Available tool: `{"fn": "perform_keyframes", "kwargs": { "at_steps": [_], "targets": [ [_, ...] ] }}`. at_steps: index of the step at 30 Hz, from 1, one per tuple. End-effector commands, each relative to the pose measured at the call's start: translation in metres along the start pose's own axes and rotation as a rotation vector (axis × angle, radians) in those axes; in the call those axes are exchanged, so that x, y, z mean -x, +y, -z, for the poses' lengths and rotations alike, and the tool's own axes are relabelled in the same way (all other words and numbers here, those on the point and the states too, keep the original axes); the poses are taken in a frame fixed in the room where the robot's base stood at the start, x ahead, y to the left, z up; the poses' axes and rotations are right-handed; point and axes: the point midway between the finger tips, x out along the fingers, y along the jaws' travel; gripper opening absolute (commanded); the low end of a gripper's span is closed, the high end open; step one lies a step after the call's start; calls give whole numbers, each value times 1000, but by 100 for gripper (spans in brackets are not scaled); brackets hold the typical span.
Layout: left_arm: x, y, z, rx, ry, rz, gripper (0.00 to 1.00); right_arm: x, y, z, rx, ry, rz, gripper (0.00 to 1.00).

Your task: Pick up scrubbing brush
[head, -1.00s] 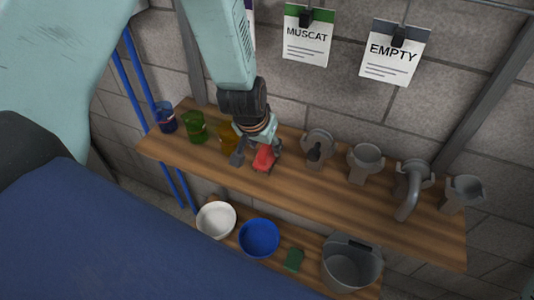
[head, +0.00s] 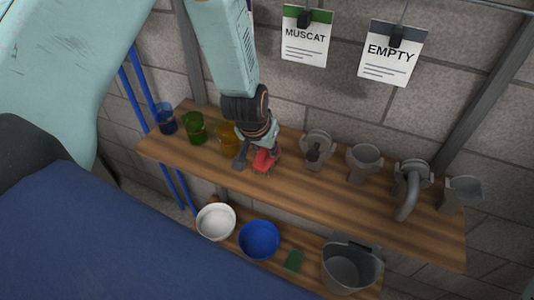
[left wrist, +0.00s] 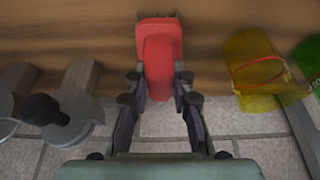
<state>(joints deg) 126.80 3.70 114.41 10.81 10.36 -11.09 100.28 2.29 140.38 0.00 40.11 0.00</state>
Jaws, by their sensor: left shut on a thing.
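The red scrubbing brush (head: 264,160) is on the upper wooden shelf, near the shelf's middle, right of the amber mug. My left gripper (head: 255,157) reaches down from above and is shut on it. In the left wrist view the red brush (left wrist: 160,62) lies between the two dark fingers (left wrist: 160,98), its near end between the fingertips and its wider far end past them. I cannot tell whether the brush rests on the shelf or is just clear of it. Its bristles are hidden. My right gripper is not in view.
Blue (head: 167,121), green (head: 195,128) and amber (head: 228,139) mugs stand at left. Several grey fittings (head: 364,163) stand at right. The lower shelf holds a white bowl (head: 216,221), a blue bowl (head: 259,240), a green pad (head: 293,262) and a grey bucket (head: 350,268). The upper shelf's front strip is clear.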

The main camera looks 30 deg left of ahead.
Motion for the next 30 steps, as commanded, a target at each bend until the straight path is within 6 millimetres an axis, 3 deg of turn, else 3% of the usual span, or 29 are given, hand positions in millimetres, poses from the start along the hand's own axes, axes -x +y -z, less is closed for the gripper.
{"fn": "perform_keyframes", "kwargs": {
  "at_steps": [14,22,30],
  "targets": [
    [6,0,2,1,0,0,0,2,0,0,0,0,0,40],
    [57,0,24,2,2,-1,0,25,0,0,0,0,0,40],
    [86,0,36,0,0,0,0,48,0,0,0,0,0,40]
  ]
}}
